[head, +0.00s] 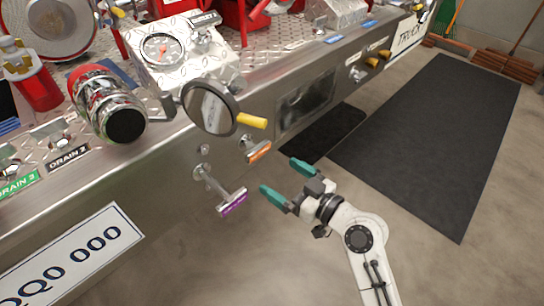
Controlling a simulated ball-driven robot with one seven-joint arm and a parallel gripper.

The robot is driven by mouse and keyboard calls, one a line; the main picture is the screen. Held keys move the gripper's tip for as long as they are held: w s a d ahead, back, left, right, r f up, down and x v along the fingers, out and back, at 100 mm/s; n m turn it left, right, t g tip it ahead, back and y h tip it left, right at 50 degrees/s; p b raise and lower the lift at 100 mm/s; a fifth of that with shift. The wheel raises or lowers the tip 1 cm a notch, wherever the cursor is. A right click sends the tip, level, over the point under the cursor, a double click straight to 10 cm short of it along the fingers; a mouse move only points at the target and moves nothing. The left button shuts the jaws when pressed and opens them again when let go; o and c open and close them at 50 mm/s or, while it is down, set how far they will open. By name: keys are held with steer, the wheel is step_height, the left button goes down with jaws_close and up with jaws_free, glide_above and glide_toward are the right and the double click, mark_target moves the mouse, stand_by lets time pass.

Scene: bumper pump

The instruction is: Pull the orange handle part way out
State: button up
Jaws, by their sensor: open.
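The orange handle (259,151) sits on the steel bumper face, below the yellow-knobbed wheel. It sits close to the panel on a short metal stem. My gripper (281,179) has teal fingertips spread apart, with nothing between them. It is to the right of and slightly below the orange handle, with a gap between them. My white arm comes up from the bottom right.
A purple handle (233,202) sticks out on a longer stem at lower left. A round wheel with a yellow knob (252,120) is just above the orange handle. Yellow handles (373,62) sit farther right. A dark mat (430,135) covers the floor at right.

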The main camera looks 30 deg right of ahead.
mark_target(260, 152)
steer(key=shift+t+h, duration=0.3)
steer(key=shift+t, duration=0.2)
steer(key=x, duration=0.3)
steer(key=d+x, duration=0.1)
steer(key=x, duration=0.7)
steer(key=shift+w+d, duration=0.35)
steer(key=shift+w, duration=0.1)
